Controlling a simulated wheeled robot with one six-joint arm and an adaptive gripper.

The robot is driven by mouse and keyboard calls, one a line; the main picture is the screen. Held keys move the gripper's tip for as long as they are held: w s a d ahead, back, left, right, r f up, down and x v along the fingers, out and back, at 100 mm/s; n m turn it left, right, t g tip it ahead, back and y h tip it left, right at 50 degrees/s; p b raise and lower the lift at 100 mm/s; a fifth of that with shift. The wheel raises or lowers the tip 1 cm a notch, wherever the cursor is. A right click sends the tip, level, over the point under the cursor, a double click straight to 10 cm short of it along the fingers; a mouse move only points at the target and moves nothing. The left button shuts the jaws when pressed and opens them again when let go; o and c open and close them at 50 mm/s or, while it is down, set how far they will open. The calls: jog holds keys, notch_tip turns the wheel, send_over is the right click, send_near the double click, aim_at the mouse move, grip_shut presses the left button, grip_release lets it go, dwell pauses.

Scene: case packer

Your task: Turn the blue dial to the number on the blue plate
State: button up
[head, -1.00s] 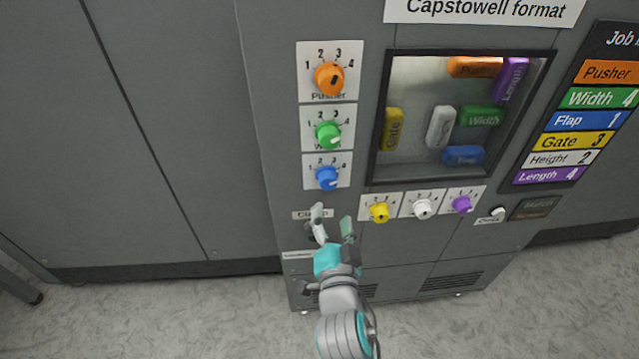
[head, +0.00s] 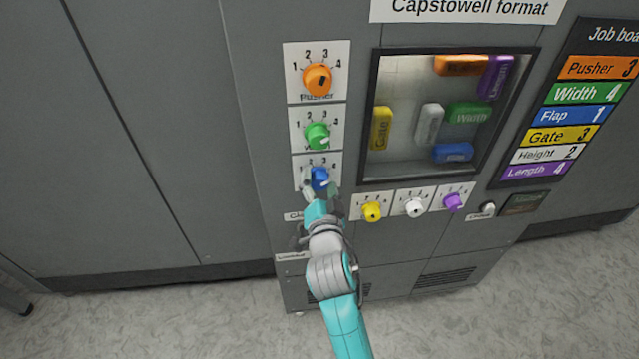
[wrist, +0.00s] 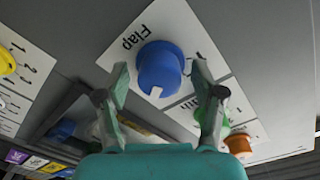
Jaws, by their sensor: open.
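The blue dial (head: 320,180) is on a white plate on the grey cabinet front, under the green dial. In the wrist view the blue dial (wrist: 160,68) shows a white pointer mark, beside the word Flap. My gripper (head: 321,190) is at the dial in the head view, covering part of its plate. In the wrist view my gripper (wrist: 161,85) is open, with one finger on each side of the dial and visible gaps between. The blue plate (head: 583,116) on the job board reads Flap 1.
An orange dial (head: 317,79) and a green dial (head: 317,137) are above. Yellow (head: 372,211), white (head: 415,207) and purple (head: 454,201) dials are at the right, below a window (head: 376,80) with coloured blocks behind it. A white knob (head: 488,209) is farther right.

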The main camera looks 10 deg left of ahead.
jog(key=shift+c, duration=0.2)
jog(key=c, duration=1.1)
jog(key=n, duration=0.5)
jog(key=shift+n, duration=0.3)
jog(key=n, duration=1.3)
jog(key=shift+y, duration=0.3)
jog(key=n, duration=0.5)
jog(key=shift+n, duration=0.3)
